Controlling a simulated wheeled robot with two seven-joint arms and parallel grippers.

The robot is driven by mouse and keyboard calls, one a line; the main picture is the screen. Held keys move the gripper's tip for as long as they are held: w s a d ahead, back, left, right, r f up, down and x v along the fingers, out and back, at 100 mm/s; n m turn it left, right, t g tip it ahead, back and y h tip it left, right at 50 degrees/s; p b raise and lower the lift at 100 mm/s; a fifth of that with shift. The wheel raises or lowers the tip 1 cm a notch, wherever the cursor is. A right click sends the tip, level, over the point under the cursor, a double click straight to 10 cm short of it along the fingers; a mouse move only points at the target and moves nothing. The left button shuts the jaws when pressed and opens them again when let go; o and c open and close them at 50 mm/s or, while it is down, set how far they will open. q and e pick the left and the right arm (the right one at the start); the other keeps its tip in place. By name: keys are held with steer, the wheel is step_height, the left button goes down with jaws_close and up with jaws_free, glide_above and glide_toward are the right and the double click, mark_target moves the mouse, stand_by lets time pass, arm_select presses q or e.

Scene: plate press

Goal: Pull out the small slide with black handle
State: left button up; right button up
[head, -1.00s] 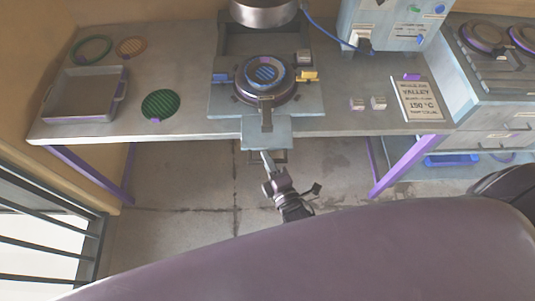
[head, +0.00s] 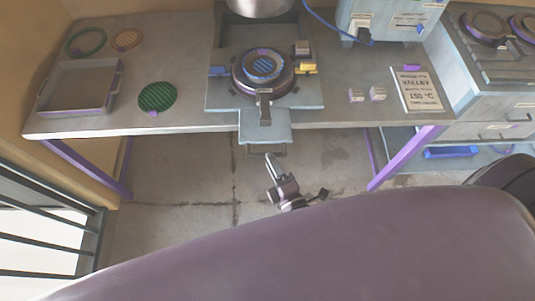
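The small slide (head: 265,128) is a pale blue-grey plate that sticks out over the table's front edge, below the press. A dark handle (head: 280,151) shows along its front end. A round mould (head: 262,72) with a blue striped disc and a dark lever sits on the press base behind the slide. My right gripper (head: 269,160) is just in front of the slide's handle, with its fingers pointing at it. Its fingers look close together, but whether they are open or shut is unclear. Contact with the handle cannot be told. My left gripper is not in view.
The grey table (head: 190,118) holds a tray (head: 60,104), a green disc (head: 157,97) and rings at left. A sign (head: 420,91) and small blocks stand at right. Purple legs (head: 403,157) flank open floor below. My body fills the foreground.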

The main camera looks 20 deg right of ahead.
steer(key=shift+s+d, duration=0.15)
steer(key=shift+s, duration=0.75)
steer(key=shift+s+d, duration=0.1)
steer(key=shift+s, duration=0.8)
steer(key=s+d+f+m+g+h, duration=0.1)
steer(key=s+d+f+m+g, duration=0.15)
steer(key=f, duration=0.65)
steer(key=s+d+f+m+g+b, duration=0.1)
steer(key=s+d+f+m+g, duration=0.2)
steer(key=f, duration=0.7)
steer(key=s+d+f+m+g+h, duration=0.1)
steer(key=d+f+m+g, duration=0.25)
steer(key=f, duration=0.55)
steer(key=s+f+m+g, duration=0.4)
steer(key=s+f, duration=0.1)
steer(key=s, duration=0.3)
steer(key=s+d+f+m+g, duration=0.1)
steer(key=s+f+m+g, duration=0.2)
steer(key=s+f, duration=0.3)
steer(key=s+m, duration=0.1)
steer(key=s, duration=0.2)
steer(key=shift+f+g+b, duration=0.25)
steer(key=shift+g+b, duration=0.15)
steer(key=shift+d, duration=0.1)
